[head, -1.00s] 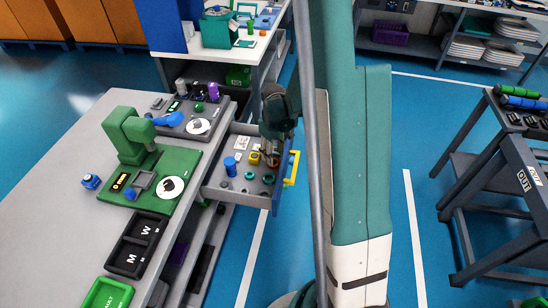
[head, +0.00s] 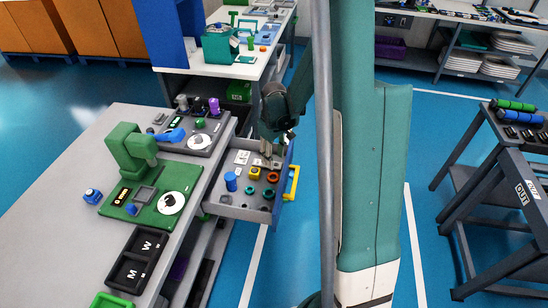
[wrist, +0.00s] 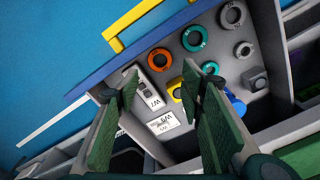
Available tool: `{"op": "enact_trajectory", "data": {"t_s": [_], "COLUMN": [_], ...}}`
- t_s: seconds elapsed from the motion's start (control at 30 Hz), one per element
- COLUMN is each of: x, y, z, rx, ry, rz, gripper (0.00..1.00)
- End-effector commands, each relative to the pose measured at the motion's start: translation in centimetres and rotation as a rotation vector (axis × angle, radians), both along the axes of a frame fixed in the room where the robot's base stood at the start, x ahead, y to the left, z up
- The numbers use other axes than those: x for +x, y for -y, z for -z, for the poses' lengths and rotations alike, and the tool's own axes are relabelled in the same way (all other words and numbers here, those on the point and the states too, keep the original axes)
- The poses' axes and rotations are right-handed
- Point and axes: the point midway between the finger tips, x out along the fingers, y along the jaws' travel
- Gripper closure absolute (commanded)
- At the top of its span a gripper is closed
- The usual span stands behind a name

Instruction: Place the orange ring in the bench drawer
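The bench drawer (head: 227,210) is pulled out from the bench, with its yellow handle (head: 293,182) on the outer side. The orange ring (head: 273,177) lies flat on the drawer floor, and it also shows in the wrist view (wrist: 153,61). It sits beside a white label near the drawer's outer wall. My gripper (head: 271,160) is over the drawer. In the wrist view my gripper (wrist: 163,78) has its two green fingers spread apart with nothing held between them. The ring is beyond the fingertips and apart from them.
The drawer also holds teal rings (wrist: 195,38), grey rings (wrist: 231,15), a yellow part (wrist: 175,90), a blue cylinder (head: 230,181) and white labels (wrist: 163,123). A green press (head: 130,146) and black bins (head: 137,260) stand on the bench. Blue floor lies beyond the drawer.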

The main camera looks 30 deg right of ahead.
Motion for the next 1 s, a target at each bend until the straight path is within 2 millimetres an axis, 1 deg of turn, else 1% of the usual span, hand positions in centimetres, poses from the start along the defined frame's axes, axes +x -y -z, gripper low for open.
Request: {"op": "enact_trajectory", "data": {"t_s": [0.37,0.57,0.77,1.0], "x": [0.0,-0.2,-0.5,-1.4], "y": [0.0,-0.5,-1.8,-4.2], "z": [0.0,-0.9,-3.3,-7.3], "rx": [0.000,-0.003,-0.013,-0.026], "ry": [0.000,0.010,0.038,0.090], "rz": [0.000,0.003,0.010,0.028], "gripper": [0.61,0.61,0.61,0.61]}}
